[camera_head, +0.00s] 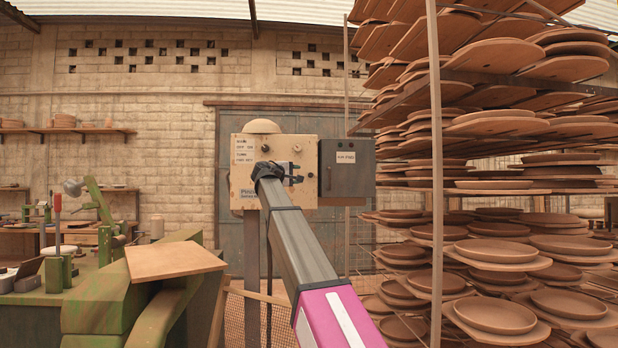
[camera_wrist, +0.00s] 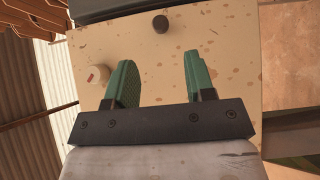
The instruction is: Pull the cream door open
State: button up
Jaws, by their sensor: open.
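The cream door (camera_head: 243,172) is the speckled front of a cream box on a post. It looks shut and has printed labels at its left. The dark knob (camera_wrist: 160,24) is beyond the fingertips there. I cannot tell whether the fingers touch the panel.
A grey box (camera_head: 347,169) with a label adjoins the cream box at the right. A tall rack (camera_head: 437,150) of clay plates fills the right side. A green machine (camera_head: 105,300) with a wooden board (camera_head: 172,261) stands at the left. Grey double doors (camera_head: 225,235) are behind.

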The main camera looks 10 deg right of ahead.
aim_at(310, 175)
jog(key=x, duration=0.9)
jog(key=shift+w+d, duration=0.1)
jog(key=shift+w, duration=0.05)
grip_shut()
